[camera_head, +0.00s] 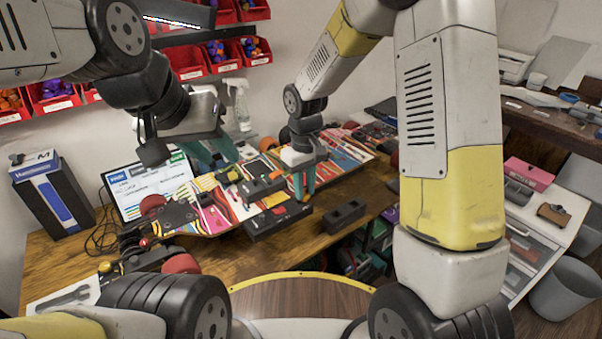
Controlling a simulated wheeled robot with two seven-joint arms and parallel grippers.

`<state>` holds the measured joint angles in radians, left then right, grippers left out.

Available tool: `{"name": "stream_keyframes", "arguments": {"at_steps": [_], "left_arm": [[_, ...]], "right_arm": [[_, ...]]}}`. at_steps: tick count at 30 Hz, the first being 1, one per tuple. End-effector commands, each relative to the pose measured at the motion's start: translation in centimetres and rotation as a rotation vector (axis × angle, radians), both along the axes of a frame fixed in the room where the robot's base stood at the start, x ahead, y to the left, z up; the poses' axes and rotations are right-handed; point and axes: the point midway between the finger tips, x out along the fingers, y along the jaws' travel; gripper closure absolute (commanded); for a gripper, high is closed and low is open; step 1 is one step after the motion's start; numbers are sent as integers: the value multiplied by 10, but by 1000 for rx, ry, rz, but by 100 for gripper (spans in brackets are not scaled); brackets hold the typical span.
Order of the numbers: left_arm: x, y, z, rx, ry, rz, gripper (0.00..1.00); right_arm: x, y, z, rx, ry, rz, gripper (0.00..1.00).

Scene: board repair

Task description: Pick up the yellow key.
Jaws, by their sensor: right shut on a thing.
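My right gripper (303,187) points down at the right end of the black boxes, by the colourful skateboard deck. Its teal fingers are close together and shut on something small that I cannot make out. My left gripper (212,158) is over the left part of the deck, its teal fingers apart and nothing visible between them. A small yellow-and-black item (231,174) lies on the deck just below it. I cannot tell a yellow key apart in this view; it may be hidden by the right fingers.
The skateboard deck (339,154) lies across the wooden table (285,245). A black box (278,219) and a black block (344,216) stand in front of it. A screen (146,189), a tall box (52,195) and a spray bottle (240,105) stand behind. Red bins hang on the wall.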

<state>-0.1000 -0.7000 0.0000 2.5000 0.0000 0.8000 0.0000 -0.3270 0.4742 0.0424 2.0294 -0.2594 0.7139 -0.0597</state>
Motion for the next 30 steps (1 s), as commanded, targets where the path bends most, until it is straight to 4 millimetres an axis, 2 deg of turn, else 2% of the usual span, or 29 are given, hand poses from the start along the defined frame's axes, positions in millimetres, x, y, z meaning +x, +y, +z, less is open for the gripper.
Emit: {"name": "stream_keyframes", "arguments": {"at_steps": [9, 15, 21, 30], "left_arm": [[0, 0, 0, 0, 0, 0, 64], [0, 0, 0, 0, 0, 0, 64], [0, 0, 0, 0, 0, 0, 64], [0, 0, 0, 0, 0, 0, 64]], "right_arm": [[-79, -30, 9, 0, -1, 0, 100], [-112, -43, 12, 0, -2, 1, 100], [-124, -47, 13, 0, -2, 1, 100], [-126, -48, 13, 1, -1, 1, 100]]}}
